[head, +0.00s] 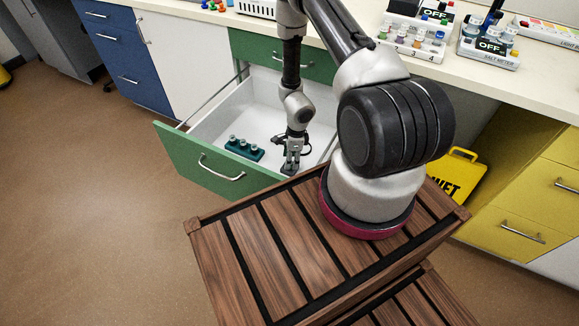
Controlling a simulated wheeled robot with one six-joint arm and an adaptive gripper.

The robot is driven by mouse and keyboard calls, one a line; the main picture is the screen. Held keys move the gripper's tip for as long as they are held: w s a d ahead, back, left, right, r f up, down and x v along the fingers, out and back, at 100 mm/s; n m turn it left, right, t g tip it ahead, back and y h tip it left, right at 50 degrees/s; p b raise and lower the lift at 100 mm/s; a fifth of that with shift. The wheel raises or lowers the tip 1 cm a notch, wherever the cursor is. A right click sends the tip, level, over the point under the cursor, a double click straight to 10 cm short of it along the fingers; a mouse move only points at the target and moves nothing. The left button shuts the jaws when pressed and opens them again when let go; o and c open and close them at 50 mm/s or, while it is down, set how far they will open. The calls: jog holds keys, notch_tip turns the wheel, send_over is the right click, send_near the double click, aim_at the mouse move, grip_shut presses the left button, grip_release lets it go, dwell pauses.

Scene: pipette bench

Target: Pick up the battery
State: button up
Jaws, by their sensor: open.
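My gripper (291,163) points down inside the open green-fronted drawer (208,132), near its front right part. The gripper is open. A small dark shape (289,171) shows at its fingertips; it is too small to tell whether this is the battery, and I cannot tell whether the fingers touch it. To the left of the gripper, apart from it, a dark teal holder (243,149) with small upright cylinders lies on the white drawer floor. I cannot make out any thing that is clearly the battery.
The drawer's walls and green front (215,165) surround my gripper closely. The pale bench top (470,77) above carries a numbered vial rack (411,44) and a salt meter (488,50). A yellow wet-floor sign (457,172) stands at the right. Much of the drawer floor is bare.

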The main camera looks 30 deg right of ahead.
notch_tip(320, 180, down, 2)
jog(key=shift+w+a, duration=0.1)
jog(key=shift+c, duration=0.5)
grip_shut()
jog(key=shift+r, duration=0.15)
